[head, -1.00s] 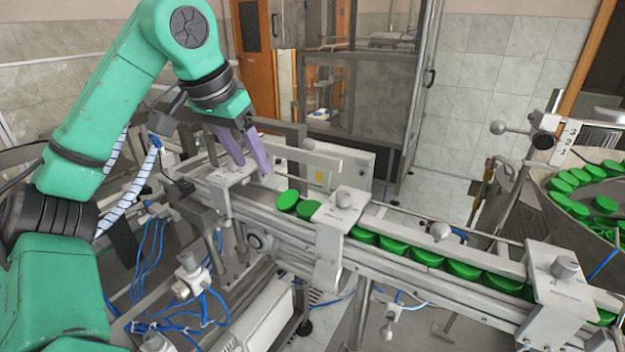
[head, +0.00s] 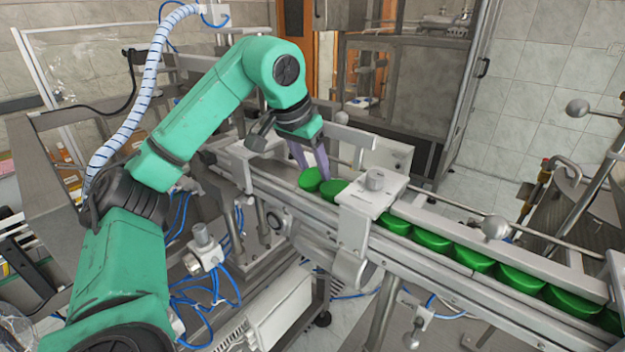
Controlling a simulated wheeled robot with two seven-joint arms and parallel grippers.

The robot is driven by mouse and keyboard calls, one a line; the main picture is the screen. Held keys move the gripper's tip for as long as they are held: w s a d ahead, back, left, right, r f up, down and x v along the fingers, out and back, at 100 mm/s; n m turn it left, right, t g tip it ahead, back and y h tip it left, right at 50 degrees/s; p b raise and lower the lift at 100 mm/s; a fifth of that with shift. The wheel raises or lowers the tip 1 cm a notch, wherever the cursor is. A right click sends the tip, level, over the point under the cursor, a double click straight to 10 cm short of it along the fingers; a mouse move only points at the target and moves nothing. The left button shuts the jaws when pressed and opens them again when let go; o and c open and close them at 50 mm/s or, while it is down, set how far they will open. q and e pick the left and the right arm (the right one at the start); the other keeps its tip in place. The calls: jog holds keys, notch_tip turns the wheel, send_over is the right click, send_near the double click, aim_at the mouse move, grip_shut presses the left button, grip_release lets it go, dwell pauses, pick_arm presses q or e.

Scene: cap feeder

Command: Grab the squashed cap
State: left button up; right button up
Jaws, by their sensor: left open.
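Green caps lie in a row along the metal feeder track. The first cap (head: 311,179) is at the left end of the row, with a second cap (head: 334,190) right beside it. I cannot tell from this view which cap is squashed. My left gripper (head: 314,166) has purple fingers pointing down, open, just above and behind the first cap. The fingertips are partly hidden by the cap, and I cannot tell whether they touch it. Nothing shows held between them. My right gripper is out of view.
The rails (head: 470,226) run beside the caps. The track left of the first cap is empty.

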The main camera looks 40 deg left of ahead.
pick_arm(q)
jog(key=shift+s+f, duration=0.25)
jog(key=shift+f, duration=0.25)
jog(key=shift+w+f, duration=0.1)
jog(key=shift+w, duration=0.3)
grip_shut()
jog(key=shift+s, duration=0.15)
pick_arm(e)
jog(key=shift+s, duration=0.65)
